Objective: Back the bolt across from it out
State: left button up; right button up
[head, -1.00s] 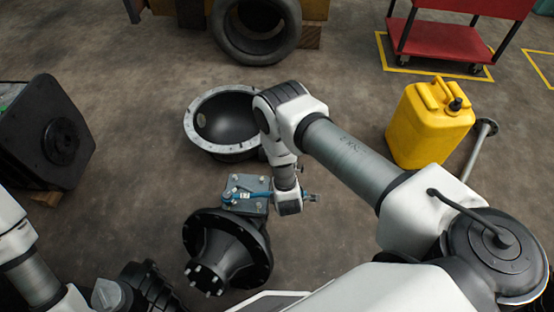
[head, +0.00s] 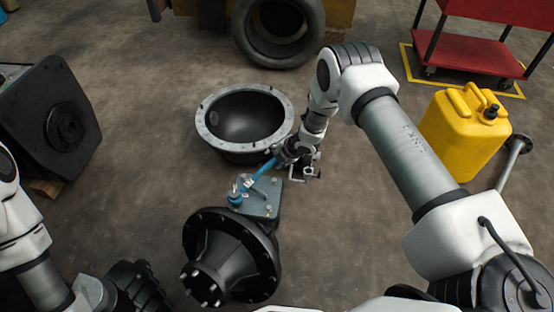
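A black flanged hub (head: 226,262) lies on the floor with a grey square plate (head: 262,205) on its far side. The plate has bolts at its corners; one bolt (head: 271,209) shows at the right. A blue-handled wrench (head: 262,174) has its head over the plate's left corner, which hides the bolt there. My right gripper (head: 290,160) is shut around the far end of the wrench handle, above the floor between the plate and the grey-rimmed bowl. Its fingertips are small and partly hidden. My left gripper is out of view; only that arm shows at lower left.
A black bowl-shaped housing with a grey rim (head: 282,136) stands just behind the wrench. A black counterweight-like block (head: 75,85) is at left, tyres (head: 275,55) at the back. Floor right of the plate is clear.

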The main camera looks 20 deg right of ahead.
jog(key=shift+s, duration=0.1)
jog(key=v, duration=1.2)
jog(key=shift+o, duration=0.2)
dwell(0.3)
